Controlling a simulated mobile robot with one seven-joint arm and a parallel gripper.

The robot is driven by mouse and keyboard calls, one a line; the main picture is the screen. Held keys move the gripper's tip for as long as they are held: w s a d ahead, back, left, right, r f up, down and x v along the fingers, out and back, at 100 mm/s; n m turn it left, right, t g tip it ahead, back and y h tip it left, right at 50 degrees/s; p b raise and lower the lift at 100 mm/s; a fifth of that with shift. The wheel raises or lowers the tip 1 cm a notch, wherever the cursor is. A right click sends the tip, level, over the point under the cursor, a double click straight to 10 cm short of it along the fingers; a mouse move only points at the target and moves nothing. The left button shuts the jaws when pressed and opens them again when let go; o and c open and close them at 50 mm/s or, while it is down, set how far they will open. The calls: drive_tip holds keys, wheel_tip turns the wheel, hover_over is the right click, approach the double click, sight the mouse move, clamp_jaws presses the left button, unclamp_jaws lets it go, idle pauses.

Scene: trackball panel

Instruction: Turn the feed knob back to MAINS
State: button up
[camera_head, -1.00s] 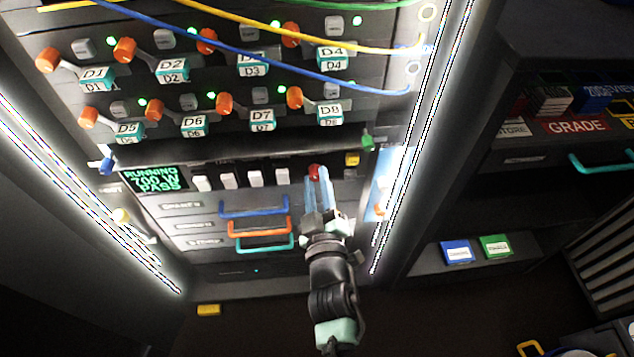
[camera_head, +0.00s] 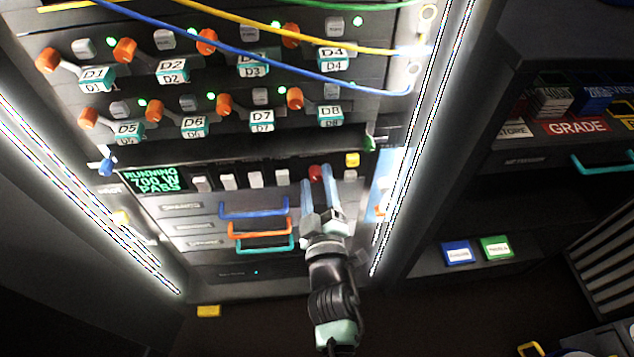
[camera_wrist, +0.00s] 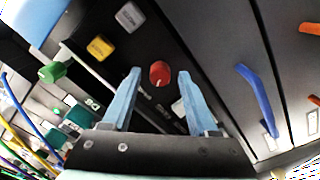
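A round red knob (camera_head: 315,172) sits on the dark strip of the panel, right of a row of white switches; I take it to be the feed knob. It also shows in the wrist view (camera_wrist: 159,73), with a slot mark on its face. The small lettering around it is not readable. My gripper (camera_head: 317,180) is open, with one pale blue finger on each side of the knob. In the wrist view the fingertips (camera_wrist: 160,71) flank the knob with a gap on both sides. I cannot tell how deep they reach.
A green display (camera_head: 152,180) reads RUNNING, 700 W, PASS. White switches (camera_head: 255,180) stand left of the knob, and a yellow button (camera_head: 352,159) is close on its right. Blue, orange and teal drawer handles (camera_head: 258,229) lie below left. Cables cross the upper panel.

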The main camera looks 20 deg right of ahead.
drive_tip(key=shift+s, duration=0.15)
drive_tip(key=shift+s+f, duration=0.15)
drive_tip(key=shift+s, duration=0.15)
drive_tip(key=b+v, duration=0.1)
drive_tip(key=v, duration=1.1)
drive_tip(key=shift+r, duration=0.2)
drive_tip(key=shift+a, duration=0.1)
drive_tip(key=w+a+r+m+t, duration=0.1)
drive_tip(key=w+r+m+t, duration=0.15)
drive_tip(key=r, duration=0.75)
drive_tip(key=w+a+r+m+t, duration=0.1)
drive_tip(key=w+r, duration=0.3)
drive_tip(key=r, duration=0.6)
drive_tip(key=w+a+r+m+t, duration=0.1)
drive_tip(key=w+r+t, duration=0.15)
drive_tip(key=r, duration=0.75)
drive_tip(key=s+a+r+m+t+y, duration=0.1)
drive_tip(key=s+a+r+t+y, duration=0.3)
drive_tip(key=r, duration=0.8)
drive_tip(key=s+a+r+m+y, duration=0.1)
drive_tip(key=s+a+r, duration=0.45)
drive_tip(key=r, duration=0.75)
wheel_tip(320, 180, up, 27)
drive_tip(key=p, duration=2.7)
drive_tip(key=shift+w, duration=0.3)
